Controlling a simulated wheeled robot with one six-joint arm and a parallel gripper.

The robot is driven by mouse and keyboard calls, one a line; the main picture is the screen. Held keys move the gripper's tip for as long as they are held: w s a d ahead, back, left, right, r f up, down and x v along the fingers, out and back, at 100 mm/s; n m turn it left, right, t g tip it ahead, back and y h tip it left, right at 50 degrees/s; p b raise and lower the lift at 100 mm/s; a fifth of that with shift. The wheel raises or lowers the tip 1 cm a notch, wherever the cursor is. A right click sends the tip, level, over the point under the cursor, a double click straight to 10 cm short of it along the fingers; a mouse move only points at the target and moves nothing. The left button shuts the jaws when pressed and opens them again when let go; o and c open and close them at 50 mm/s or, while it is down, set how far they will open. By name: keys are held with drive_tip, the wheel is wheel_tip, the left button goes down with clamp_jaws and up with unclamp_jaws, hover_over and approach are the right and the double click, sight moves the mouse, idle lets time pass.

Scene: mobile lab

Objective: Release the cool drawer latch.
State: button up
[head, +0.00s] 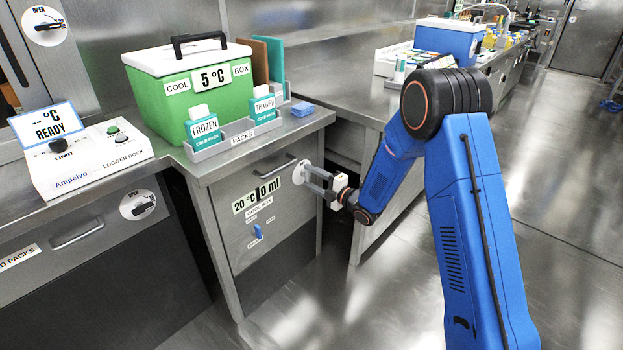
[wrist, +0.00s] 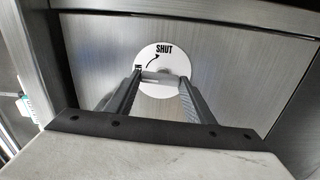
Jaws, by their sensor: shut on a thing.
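The drawer latch is a round white disc (head: 299,173) at the upper right of a grey drawer front (head: 228,190). In the wrist view its disc (wrist: 165,55) reads "SHUT" at the top, with a curved arrow. Part of the disc is hidden by my fingers.
A green cool box (head: 180,95) and a grey rack of packs (head: 238,132) stand on the counter above. A logger dock (head: 88,160) is at left. Another disc, marked OPEN (head: 138,205), is on the left-hand drawer. Open floor lies at right.

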drive_tip(key=shift+n, duration=0.5)
drive_tip(key=o, duration=1.1)
drive_tip(key=shift+c, duration=0.2)
drive_tip(key=shift+s+d, duration=0.1)
drive_tip(key=v, duration=1.7)
drive_tip(key=shift+s+f, duration=0.1)
drive_tip(key=shift+d, duration=0.1)
